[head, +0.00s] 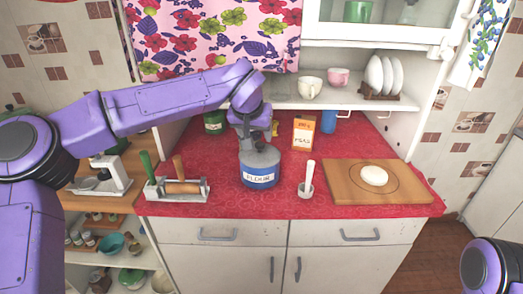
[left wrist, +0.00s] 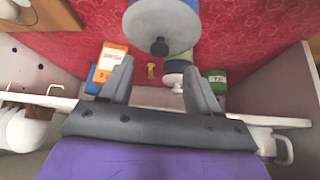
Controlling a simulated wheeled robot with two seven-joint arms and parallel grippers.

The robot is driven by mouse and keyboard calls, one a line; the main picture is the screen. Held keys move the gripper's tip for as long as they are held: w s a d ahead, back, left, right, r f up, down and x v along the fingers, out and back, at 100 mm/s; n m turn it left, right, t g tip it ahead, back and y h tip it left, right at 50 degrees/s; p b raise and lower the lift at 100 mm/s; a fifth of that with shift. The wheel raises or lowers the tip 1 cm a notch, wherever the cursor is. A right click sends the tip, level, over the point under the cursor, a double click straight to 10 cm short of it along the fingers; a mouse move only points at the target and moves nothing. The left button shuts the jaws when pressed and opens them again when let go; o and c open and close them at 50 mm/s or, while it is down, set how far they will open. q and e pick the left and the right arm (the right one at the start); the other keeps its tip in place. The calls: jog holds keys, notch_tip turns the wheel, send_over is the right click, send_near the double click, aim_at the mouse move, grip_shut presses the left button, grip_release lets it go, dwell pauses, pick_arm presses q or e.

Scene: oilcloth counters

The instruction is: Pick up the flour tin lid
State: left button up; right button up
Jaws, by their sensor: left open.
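The flour tin (head: 259,176) is blue with a white label and stands on the red counter near its front edge. Its grey lid (head: 262,157) sits on top; in the left wrist view the round lid (left wrist: 165,22) shows a dark knob (left wrist: 159,47). My left gripper (head: 258,138) is over the tin in the head view, partly hidden by my wrist. In the left wrist view the left gripper (left wrist: 160,72) has its fingers wide apart and empty, with the knob beyond the fingertips, apart from them. My right gripper is out of view.
An orange box (head: 305,132) and a green tin (head: 215,121) stand behind. The shelf (head: 335,102) hangs over the counter's back.

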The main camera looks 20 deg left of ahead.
aim_at(260, 144)
pick_arm(q)
jog(key=x, duration=0.3)
jog(key=p+x, duration=0.1)
jog(key=x, duration=0.2)
jog(key=shift+w+f+p, duration=0.1)
jog(key=shift+w+p, duration=0.2)
jog(key=shift+w, duration=0.15)
jog(key=shift+w+f, duration=0.2)
jog(key=shift+f, duration=0.15)
jog(key=c, duration=1.1)
